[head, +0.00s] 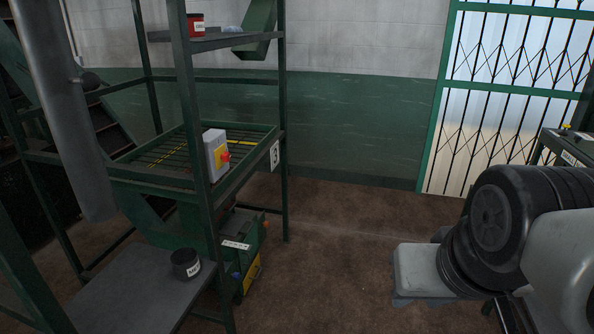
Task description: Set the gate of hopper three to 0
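A plate marked 3 (275,155) hangs on the right post side of a green steel frame (286,190) at the left. A green-rimmed grate with yellow stripes (165,148) sits in this frame. A grey box with a red and yellow rotary switch (216,154) is fixed at the grate's front right. Below stands a green unit (248,258) with a small white label strip (236,245). I cannot tell which part is the gate, and no setting is readable.
A dark tub (186,263) stands on a grey low table (135,295) in front of the frame. A red tub (196,25) is on the upper shelf. Brown floor (345,220) is open in the middle. A folding lattice gate (510,90) closes the back right.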

